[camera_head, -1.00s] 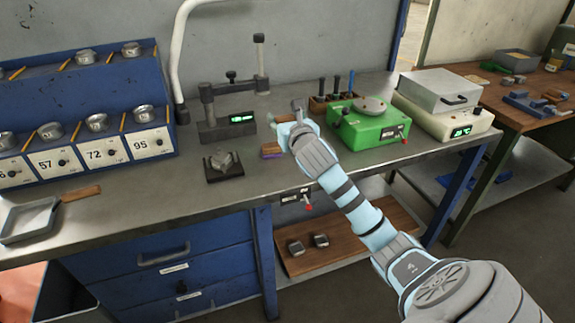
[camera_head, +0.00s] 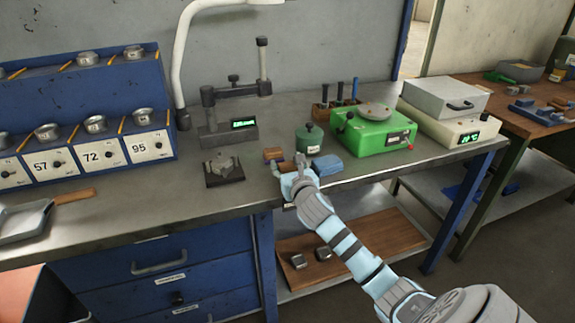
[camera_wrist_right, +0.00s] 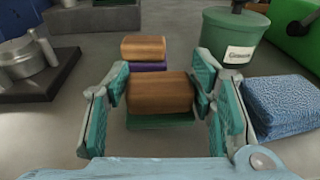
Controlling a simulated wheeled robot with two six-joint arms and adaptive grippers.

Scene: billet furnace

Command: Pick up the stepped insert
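My right gripper (camera_head: 287,170) is low over the front of the workbench. In the right wrist view its fingers (camera_wrist_right: 163,95) are spread on either side of a brown block with a green base (camera_wrist_right: 160,92). I cannot tell whether they touch it. A similar brown block on a purple base (camera_wrist_right: 143,48) stands just behind it. A grey metal piece (camera_head: 221,164) sits on a dark plate to the left. Two small metal pieces (camera_head: 298,261) lie on the lower shelf. I cannot tell for sure which piece is the stepped insert. My left gripper is out of view.
A green lidded pot (camera_head: 309,139) and a blue textured block (camera_head: 327,165) stand close on the right. Behind are a dark gauge stand (camera_head: 213,112) and a green machine (camera_head: 372,132). A blue rack (camera_head: 80,110) stands at left. Bare bench lies left of the dark plate.

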